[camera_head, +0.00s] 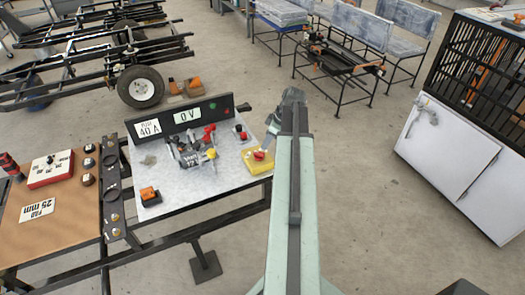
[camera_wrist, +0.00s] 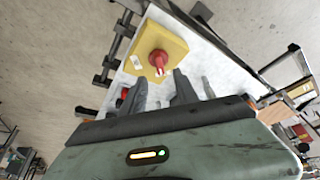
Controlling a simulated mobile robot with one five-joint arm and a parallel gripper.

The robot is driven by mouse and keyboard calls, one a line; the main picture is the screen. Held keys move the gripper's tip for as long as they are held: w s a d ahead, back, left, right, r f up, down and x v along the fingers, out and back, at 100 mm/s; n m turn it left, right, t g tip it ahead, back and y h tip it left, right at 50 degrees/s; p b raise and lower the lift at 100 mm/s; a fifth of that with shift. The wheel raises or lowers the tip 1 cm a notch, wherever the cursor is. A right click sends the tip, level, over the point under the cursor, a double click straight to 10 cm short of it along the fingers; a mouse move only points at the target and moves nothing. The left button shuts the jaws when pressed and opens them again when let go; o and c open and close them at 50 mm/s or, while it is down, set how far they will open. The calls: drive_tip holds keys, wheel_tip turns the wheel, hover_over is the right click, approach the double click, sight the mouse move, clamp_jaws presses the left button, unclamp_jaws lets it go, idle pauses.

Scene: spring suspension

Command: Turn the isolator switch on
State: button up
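The isolator switch is a yellow box (camera_head: 255,165) with a red rotary knob (camera_head: 259,155) at the right edge of the metal-topped table. In the wrist view the yellow box (camera_wrist: 150,38) lies ahead of my gripper (camera_wrist: 160,84), with its red knob (camera_wrist: 158,60) facing me. A pale mark shows on the knob's near side. My fingers are apart and empty, with the knob just beyond the gap between them. In the head view my gripper (camera_head: 272,140) is beside the box, partly hidden by my arm. I cannot tell whether a finger touches the knob.
The metal tabletop (camera_head: 215,185) also holds a dark motor assembly (camera_head: 190,153), an orange-black part (camera_head: 150,196) and a dark back panel (camera_head: 180,118) with "40 A" and "0 V" signs. A brown bench (camera_head: 65,215) adjoins at left.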

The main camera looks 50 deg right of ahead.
sight(260, 153)
drive_tip(key=b+x, duration=0.7)
drive_tip(key=x, duration=0.1)
drive_tip(key=shift+r, duration=0.1)
